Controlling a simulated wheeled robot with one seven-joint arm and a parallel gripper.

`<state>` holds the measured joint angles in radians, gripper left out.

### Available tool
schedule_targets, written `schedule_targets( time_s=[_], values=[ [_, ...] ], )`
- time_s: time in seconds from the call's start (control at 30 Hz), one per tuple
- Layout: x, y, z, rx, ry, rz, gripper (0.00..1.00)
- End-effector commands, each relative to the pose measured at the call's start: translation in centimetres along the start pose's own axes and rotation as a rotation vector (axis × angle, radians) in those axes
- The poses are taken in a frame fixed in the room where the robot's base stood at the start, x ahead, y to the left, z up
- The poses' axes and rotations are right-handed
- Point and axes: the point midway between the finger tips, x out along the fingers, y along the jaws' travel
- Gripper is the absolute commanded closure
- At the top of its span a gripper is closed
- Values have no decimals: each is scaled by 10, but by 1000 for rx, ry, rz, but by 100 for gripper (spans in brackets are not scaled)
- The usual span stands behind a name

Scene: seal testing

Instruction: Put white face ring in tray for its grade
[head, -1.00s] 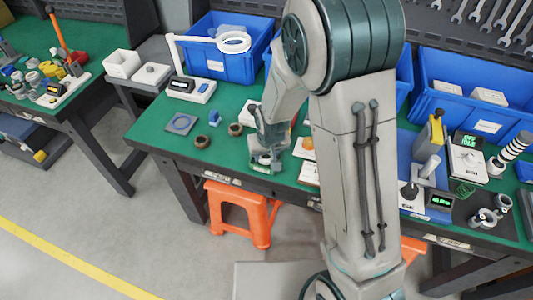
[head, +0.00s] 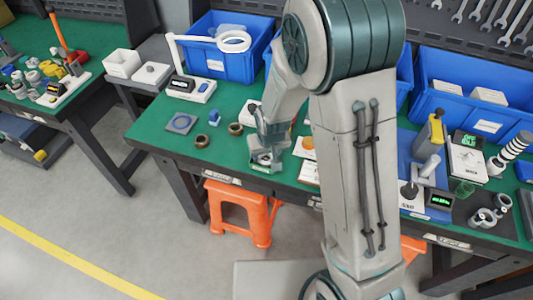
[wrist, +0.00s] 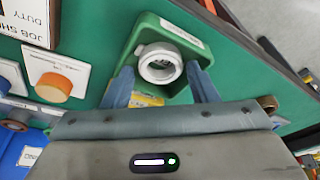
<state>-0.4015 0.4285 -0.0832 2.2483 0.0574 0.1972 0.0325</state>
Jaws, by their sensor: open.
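A white ring (wrist: 160,63) sits in a small green tray (wrist: 150,28) in the wrist view. The tray has a white label on its rim and a yellow label inside. My gripper (wrist: 161,74) is open, with one blue-grey finger on each side of the ring. The fingers reach over the tray, and I cannot tell whether they touch the ring. In the head view my gripper (head: 265,158) is low at the front edge of the green bench, and the ring there is hard to make out.
Two brown rings (head: 202,141) lie left of my gripper, near a grey square plate (head: 181,123). An orange knob on a white card (wrist: 53,88) is left of the tray. Blue bins (head: 215,67) stand at the back. An orange stool (head: 240,212) is under the bench.

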Motion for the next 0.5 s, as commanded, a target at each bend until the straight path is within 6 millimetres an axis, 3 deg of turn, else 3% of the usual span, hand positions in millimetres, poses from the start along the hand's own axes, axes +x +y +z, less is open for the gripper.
schedule_targets(
  time_s=[0.5],
  values=[
    [-88,0,-1,-2,6,-1,47]
  ],
)
